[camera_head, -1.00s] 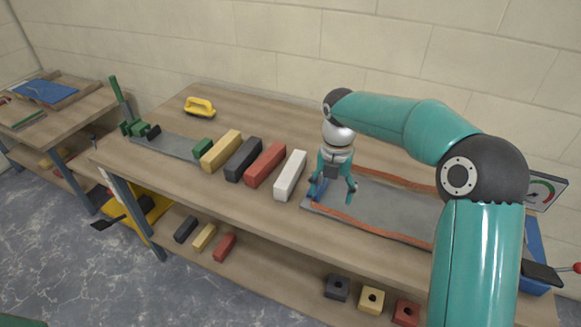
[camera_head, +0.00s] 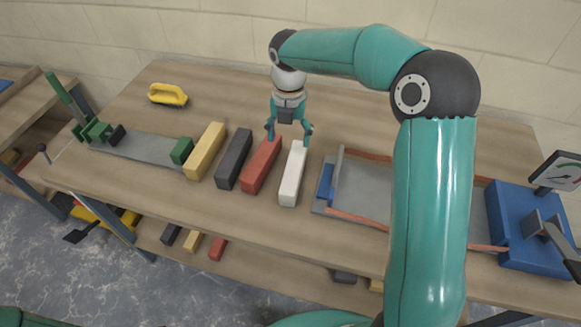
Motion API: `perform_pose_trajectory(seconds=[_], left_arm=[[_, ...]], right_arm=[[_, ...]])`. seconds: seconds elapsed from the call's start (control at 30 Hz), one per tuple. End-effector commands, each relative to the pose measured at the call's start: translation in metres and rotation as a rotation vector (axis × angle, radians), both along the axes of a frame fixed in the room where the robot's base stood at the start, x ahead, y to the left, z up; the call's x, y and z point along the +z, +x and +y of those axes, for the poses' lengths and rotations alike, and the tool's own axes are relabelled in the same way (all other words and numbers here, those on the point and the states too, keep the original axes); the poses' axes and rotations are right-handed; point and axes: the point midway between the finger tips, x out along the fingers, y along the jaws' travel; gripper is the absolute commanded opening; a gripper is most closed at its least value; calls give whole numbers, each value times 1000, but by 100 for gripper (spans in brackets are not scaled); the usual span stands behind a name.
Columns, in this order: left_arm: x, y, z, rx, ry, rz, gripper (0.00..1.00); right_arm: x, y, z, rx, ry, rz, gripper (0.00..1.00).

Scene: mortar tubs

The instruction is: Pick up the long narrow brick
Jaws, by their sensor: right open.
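Several long bricks lie side by side on the wooden bench: a yellow one (camera_head: 205,151), a dark grey one (camera_head: 233,159), a red one (camera_head: 261,164) and a white one (camera_head: 292,174). The white brick looks the slimmest. My right gripper (camera_head: 289,133) points down, open and empty, at the far ends of the red and white bricks. One finger is by the red brick's far end, the other by the white brick's. I cannot tell how high the fingertips are. My left gripper is not in view.
A grey plate (camera_head: 365,186) with orange side strips and a blue clamp (camera_head: 520,230) lies to the right. A green vise (camera_head: 97,131) on a grey strip stands left. A yellow-handled tool (camera_head: 168,95) lies behind. Smaller bricks sit on the shelf below.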

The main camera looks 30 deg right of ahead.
Motion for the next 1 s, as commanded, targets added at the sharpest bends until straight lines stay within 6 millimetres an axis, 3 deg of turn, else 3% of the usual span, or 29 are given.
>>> perform_pose_trajectory(seconds=[0.2,0.33,0.67,1.0], left_arm=[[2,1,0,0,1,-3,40],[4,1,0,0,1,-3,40],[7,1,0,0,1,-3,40],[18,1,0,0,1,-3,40]], right_arm=[[-51,-4,-10,-21,1,12,75],[-76,-5,-12,-26,2,10,75],[-101,-6,-14,-28,1,8,75],[-144,-8,-18,-27,2,8,75]])
